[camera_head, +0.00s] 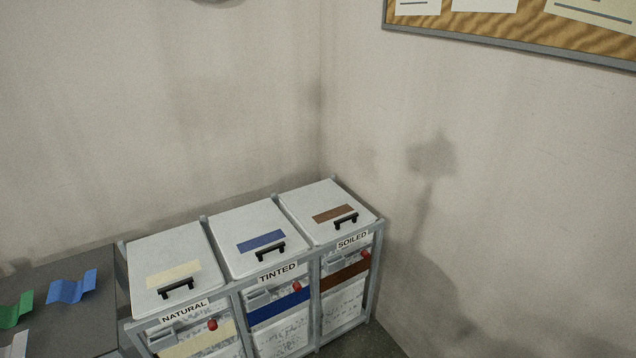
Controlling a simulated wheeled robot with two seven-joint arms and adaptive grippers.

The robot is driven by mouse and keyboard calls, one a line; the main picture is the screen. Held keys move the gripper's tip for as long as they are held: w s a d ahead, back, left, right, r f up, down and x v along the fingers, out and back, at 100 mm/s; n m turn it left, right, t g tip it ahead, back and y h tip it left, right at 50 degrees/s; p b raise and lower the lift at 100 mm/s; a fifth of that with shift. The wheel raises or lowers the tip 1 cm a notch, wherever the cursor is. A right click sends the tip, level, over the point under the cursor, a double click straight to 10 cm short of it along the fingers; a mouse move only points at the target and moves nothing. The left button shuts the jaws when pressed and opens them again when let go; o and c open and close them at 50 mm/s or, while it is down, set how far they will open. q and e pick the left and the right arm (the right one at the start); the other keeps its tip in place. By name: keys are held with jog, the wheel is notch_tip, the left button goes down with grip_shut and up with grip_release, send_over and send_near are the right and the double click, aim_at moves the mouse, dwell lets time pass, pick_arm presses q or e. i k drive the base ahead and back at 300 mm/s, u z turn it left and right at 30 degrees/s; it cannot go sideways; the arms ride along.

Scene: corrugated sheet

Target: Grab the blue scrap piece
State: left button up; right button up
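A blue scrap piece (72,287) lies on the grey table (100,268) at the left of the head view. It is a small, wavy corrugated sheet. A green corrugated piece (14,311) lies to its left, cut off by the picture edge. Neither of my grippers shows in this view, and nothing touches the blue piece.
Three lidded bins stand right of the table: NATURAL (150,252), TINTED (235,222) and SOILED (308,198). Their lids are shut, with black handles. A whitish piece (18,346) is at the lower left. Walls close off the corner, with a corkboard (520,25) above.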

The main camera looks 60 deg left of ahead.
aim_at(66, 292)
jog(key=u, duration=3.8)
